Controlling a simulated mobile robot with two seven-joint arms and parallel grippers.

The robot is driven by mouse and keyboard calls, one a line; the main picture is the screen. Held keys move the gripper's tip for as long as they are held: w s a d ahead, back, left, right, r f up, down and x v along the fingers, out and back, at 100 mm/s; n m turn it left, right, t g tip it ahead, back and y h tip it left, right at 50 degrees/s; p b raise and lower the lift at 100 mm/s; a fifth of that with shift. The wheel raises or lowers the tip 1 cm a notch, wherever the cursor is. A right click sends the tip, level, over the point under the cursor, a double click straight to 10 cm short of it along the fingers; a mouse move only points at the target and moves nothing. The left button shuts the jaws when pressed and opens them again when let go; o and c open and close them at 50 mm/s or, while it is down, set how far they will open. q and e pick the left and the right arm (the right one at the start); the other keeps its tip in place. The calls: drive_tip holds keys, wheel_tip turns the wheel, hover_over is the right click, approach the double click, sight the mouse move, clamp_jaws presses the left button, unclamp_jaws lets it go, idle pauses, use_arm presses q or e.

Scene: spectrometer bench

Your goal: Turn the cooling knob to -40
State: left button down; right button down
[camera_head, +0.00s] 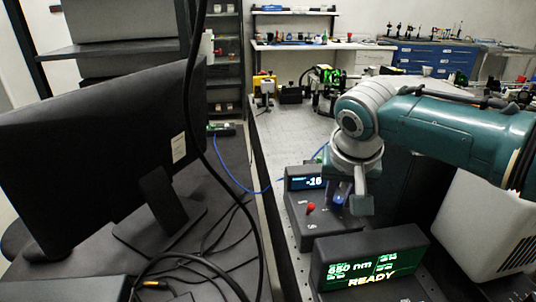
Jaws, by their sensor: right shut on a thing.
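The cooling unit (295,208) is a dark box on the bench with a small display (308,182) that reads about -15, though the last digit is hard to read. A red button (310,207) sits on its top left. My right gripper (341,199) points down over the right side of this box and is shut on the cooling knob, which is mostly hidden by the fingers. A bluish patch shows at the fingertips. My left gripper is not in view.
A second box (325,270) in front shows green text with "READY". A black monitor (95,150) and loose cables fill the left. A white housing (480,225) stands at the right. The perforated bench top (290,130) behind the cooling unit has clear room.

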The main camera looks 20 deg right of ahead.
drive_tip(key=shift+a+m+h, duration=0.1)
drive_tip(key=shift+m+h, duration=0.2)
drive_tip(key=shift+m, duration=0.6)
drive_tip(key=c, duration=0.7)
unclamp_jaws()
